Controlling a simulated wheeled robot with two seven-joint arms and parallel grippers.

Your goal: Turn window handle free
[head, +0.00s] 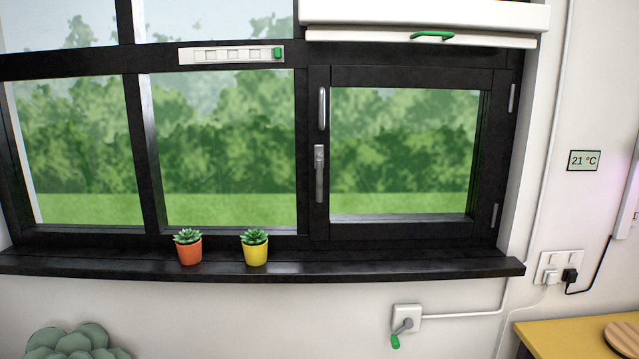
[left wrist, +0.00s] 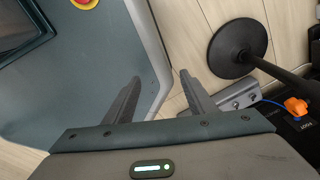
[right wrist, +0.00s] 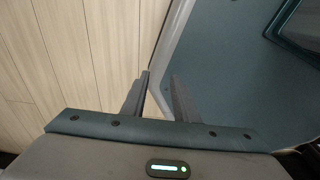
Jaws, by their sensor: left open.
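The window handle (head: 319,174) is a grey lever on the dark left frame of the right-hand window sash (head: 402,218). It hangs straight down from its mount, and the sash looks closed. A fixed vertical grey pull bar (head: 322,108) sits just above it. Neither gripper shows in the head view, so nothing of mine is at the handle. My left gripper (left wrist: 160,75) is open and empty, above the floor and my own base.
Two potted succulents, orange (head: 189,251) and yellow (head: 255,249), stand on the sill (head: 380,267) left of the handle. A crank (head: 405,325) is on the wall below. A blind box with a green pull (head: 432,36) hangs above. A yellow table (head: 570,335) is lower right.

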